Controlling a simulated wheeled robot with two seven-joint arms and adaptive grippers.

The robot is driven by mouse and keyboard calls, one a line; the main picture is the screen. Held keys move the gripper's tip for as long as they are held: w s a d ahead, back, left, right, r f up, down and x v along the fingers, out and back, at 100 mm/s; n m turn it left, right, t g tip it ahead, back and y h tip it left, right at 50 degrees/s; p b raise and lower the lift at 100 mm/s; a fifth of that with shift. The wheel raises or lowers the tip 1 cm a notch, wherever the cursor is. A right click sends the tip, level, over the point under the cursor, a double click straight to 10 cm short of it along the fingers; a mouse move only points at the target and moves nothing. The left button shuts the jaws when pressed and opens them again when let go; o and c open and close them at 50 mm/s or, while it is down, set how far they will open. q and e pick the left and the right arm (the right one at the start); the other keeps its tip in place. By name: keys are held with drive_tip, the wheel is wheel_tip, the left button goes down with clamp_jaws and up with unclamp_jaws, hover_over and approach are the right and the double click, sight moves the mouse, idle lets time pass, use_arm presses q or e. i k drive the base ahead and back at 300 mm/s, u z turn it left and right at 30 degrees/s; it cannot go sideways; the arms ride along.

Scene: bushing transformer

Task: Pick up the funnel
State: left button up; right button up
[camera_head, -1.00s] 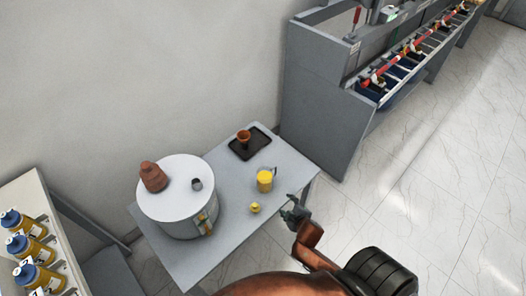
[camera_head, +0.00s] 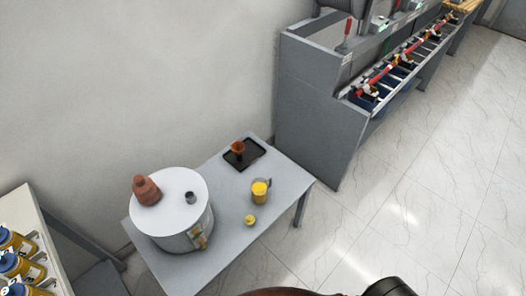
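A small brown-orange piece (camera_head: 238,147), wide at the top and narrowing downward, looks like the funnel. It stands upright on a black tray (camera_head: 230,161) at the far corner of the grey table (camera_head: 285,180). Neither gripper shows in the head view. Only a bit of my arm shows at the bottom edge, well apart from the funnel.
A white drum (camera_head: 180,184) with a brown bushing (camera_head: 146,190) on its lid stands on the table. A measuring cup of yellow liquid (camera_head: 260,191) and a small yellow piece (camera_head: 250,220) stand nearer the funnel. A grey cabinet (camera_head: 315,125) is behind right.

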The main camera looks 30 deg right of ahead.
sight(238, 147)
drive_tip(key=z, duration=2.1)
drive_tip(key=i, duration=1.75)
drive_tip(key=u, duration=2.5)
